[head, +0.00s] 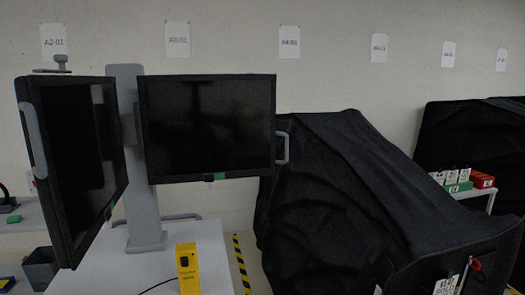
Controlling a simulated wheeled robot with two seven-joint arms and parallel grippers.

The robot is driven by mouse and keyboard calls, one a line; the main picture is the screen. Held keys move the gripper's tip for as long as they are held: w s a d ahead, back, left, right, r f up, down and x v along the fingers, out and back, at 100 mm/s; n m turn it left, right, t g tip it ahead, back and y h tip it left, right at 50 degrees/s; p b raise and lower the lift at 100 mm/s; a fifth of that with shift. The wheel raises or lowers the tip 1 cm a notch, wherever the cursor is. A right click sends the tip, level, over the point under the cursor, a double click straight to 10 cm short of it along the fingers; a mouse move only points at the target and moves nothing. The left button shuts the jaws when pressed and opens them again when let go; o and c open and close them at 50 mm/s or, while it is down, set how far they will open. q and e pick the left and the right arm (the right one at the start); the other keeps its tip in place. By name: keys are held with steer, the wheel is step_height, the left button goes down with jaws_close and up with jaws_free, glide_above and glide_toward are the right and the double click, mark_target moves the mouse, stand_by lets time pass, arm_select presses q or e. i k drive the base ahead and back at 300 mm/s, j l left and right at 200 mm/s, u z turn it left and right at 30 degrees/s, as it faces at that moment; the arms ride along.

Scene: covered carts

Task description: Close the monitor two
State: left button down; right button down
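Two dark monitors are mounted on a grey column (141,165) that stands on a white cart top. The left monitor (88,155) is swung toward me and is seen at a steep angle, with a grey handle on its outer left edge. The right monitor (208,127) faces nearly toward me, with a grey handle (284,148) on its right edge. Both screens are black. I cannot tell from a label which one is monitor two. Neither of my grippers shows in the head view.
A yellow device (187,268) with a cable stands on the white cart top (130,278). A large black-covered cart (350,195) is close to the right monitor's handle. Another covered cart (455,130) is at far right. Yellow-black floor tape (241,262) runs between the white cart and the covered cart.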

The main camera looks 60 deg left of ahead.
mark_target(189, 127)
steer(key=i+u, duration=0.15)
steer(key=u, duration=0.3)
steer(key=i+u, duration=0.15)
steer(key=u, duration=0.3)
steer(key=i+u, duration=0.1)
steer(key=u, duration=0.35)
steer(key=i+l+u, duration=0.1)
steer(key=u, duration=0.35)
steer(key=i+l+u, duration=0.15)
steer(key=u, duration=0.3)
